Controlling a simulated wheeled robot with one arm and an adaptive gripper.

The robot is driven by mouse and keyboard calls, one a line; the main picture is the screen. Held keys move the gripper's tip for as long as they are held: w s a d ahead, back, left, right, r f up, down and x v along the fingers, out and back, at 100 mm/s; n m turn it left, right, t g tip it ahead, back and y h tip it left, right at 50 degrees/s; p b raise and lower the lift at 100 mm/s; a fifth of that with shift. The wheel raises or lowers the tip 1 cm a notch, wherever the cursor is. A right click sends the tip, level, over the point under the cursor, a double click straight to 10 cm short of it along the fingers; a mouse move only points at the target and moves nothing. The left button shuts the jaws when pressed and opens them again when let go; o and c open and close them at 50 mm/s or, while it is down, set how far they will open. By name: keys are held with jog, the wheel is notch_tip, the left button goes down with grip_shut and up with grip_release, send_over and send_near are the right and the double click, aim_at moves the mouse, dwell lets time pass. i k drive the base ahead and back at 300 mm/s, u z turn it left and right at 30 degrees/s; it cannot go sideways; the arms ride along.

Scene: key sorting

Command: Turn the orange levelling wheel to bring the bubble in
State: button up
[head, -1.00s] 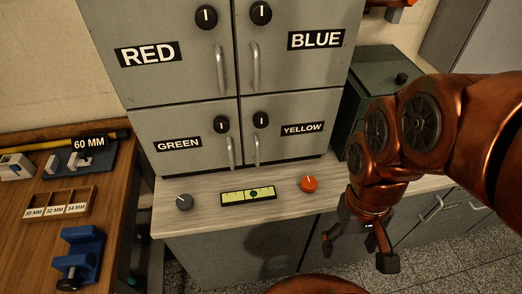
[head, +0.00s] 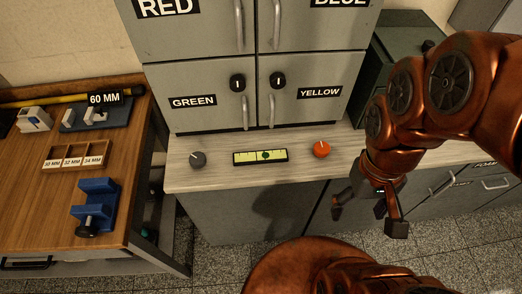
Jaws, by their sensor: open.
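The orange levelling wheel (head: 321,149) sits on the light wooden counter, below the YELLOW door, with a white pointer line on its top. The level vial (head: 260,156) lies to its left, a yellow-green strip in a black frame with marks. The dark bubble (head: 266,155) shows a little right of the strip's middle; its exact place against the marks is too small to tell. My gripper (head: 366,215) is open and empty, hanging to the right of and nearer than the wheel, in front of the counter's front edge, apart from the wheel.
A grey knob (head: 198,159) sits left of the vial. Grey lockers (head: 215,85) stand behind the counter (head: 225,180). A dark green box (head: 395,50) is at the right behind my arm. A wooden bench (head: 130,170) at the left holds a blue vise (head: 96,205) and a labelled tray (head: 77,155).

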aim_at(321, 149)
jog(key=k, duration=1.2)
jog(key=u, duration=0.8)
jog(key=i, duration=1)
jog(key=z, duration=0.45)
